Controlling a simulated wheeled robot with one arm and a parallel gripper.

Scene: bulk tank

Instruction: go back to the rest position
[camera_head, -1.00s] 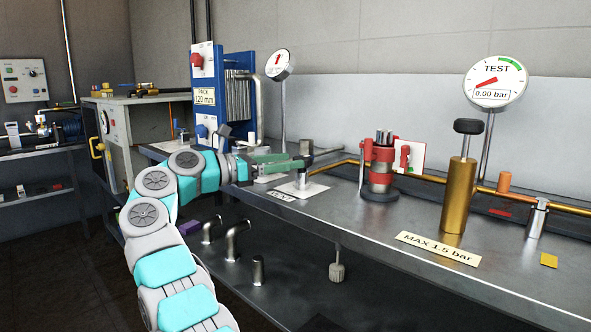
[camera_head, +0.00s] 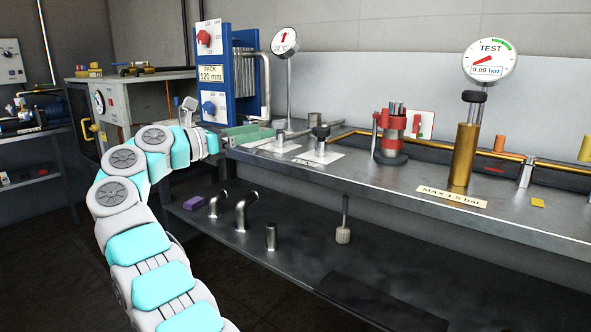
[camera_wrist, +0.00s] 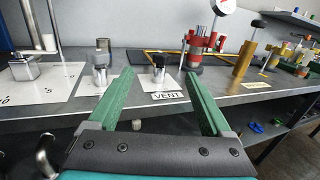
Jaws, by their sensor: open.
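My gripper (camera_head: 262,132) shows at the left end of the steel bench in the head view, on my extended arm. In the wrist view its two green fingers (camera_wrist: 160,77) are spread wide with nothing between them. Past the fingertips stands the vent valve (camera_wrist: 159,68), a small steel body with a dark knob, on a white plate behind the VENT label (camera_wrist: 166,96). The valve also shows in the head view (camera_head: 320,140), to the right of the fingers and apart from them.
The steel bench (camera_head: 400,180) carries a red clamp-like fixture (camera_head: 392,132), a brass pump (camera_head: 464,155) and the TEST gauge (camera_head: 490,60). A blue plate pack (camera_head: 211,70) stands behind my gripper. Bent pipes (camera_head: 241,210) stand on the lower shelf. Dark floor lies left of my arm.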

